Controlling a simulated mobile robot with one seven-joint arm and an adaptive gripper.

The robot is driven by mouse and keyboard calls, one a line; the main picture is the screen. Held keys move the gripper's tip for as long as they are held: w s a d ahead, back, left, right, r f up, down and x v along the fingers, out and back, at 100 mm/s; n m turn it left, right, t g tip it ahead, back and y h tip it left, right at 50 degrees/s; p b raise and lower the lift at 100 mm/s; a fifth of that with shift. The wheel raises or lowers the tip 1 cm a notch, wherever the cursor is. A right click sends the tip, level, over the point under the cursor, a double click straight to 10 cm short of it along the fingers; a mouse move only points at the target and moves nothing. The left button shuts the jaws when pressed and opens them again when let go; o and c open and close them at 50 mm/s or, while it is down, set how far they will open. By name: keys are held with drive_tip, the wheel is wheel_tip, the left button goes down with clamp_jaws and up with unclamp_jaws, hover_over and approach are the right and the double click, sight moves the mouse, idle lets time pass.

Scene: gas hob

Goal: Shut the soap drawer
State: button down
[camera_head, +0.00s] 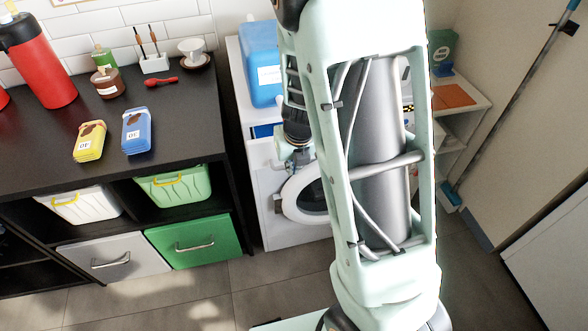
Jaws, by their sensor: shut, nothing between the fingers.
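The white washing machine (277,205) stands right of the black shelf unit, with its round door (303,194) on the front. A dark blue strip (265,131) shows at the upper left of its front, in the soap drawer area. My arm covers much of the machine, so how far the drawer stands out cannot be told. My gripper (287,150) is small and partly hidden at the upper front of the machine, close to the blue strip. It is shut and empty; contact with the drawer cannot be made out.
A blue container (262,65) stands on the machine. The black counter (185,105) at left bears a red flask (42,60), yellow and blue packs (137,131) and small items. A white shelf (465,100) stands at right. Grey floor (270,285) lies open in front.

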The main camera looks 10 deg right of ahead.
drive_tip(key=shift+w+r+p, duration=0.15)
drive_tip(key=shift+w+p, duration=0.55)
drive_tip(key=shift+w, duration=0.95)
drive_tip(key=shift+s, duration=0.1)
